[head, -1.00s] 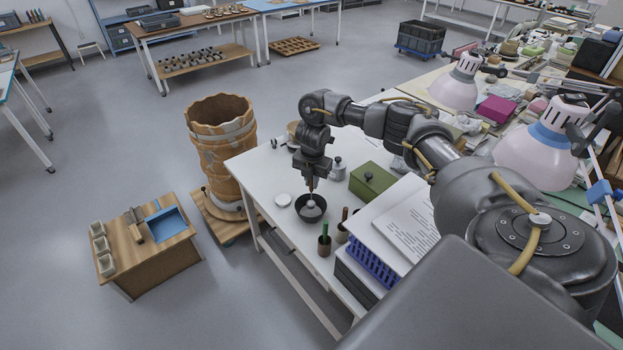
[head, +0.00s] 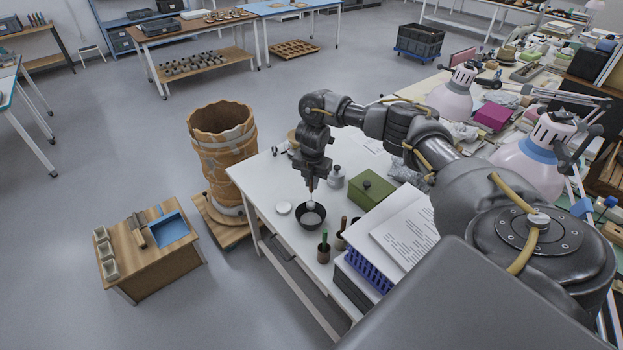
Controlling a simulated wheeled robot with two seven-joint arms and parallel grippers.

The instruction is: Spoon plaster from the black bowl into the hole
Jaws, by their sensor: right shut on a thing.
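The black bowl (head: 301,224) stands on the white table with pale plaster (head: 312,218) inside. My right gripper (head: 312,186) points down above the bowl and is shut on a thin spoon (head: 311,204). The spoon's pale head is at the bowl's far side; I cannot tell whether it touches the plaster. A large brown pot (head: 222,162) with a jagged rim and pale bands stands left of the table. I cannot make out a hole in its visible wall. My left gripper is not in view.
A white disc (head: 283,208), a metal canister (head: 336,177), a green box (head: 367,189) and a cup with a green-handled tool (head: 323,253) surround the bowl. The pot stands on a wooden dolly (head: 221,231). A low wooden cabinet (head: 158,263) is at left.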

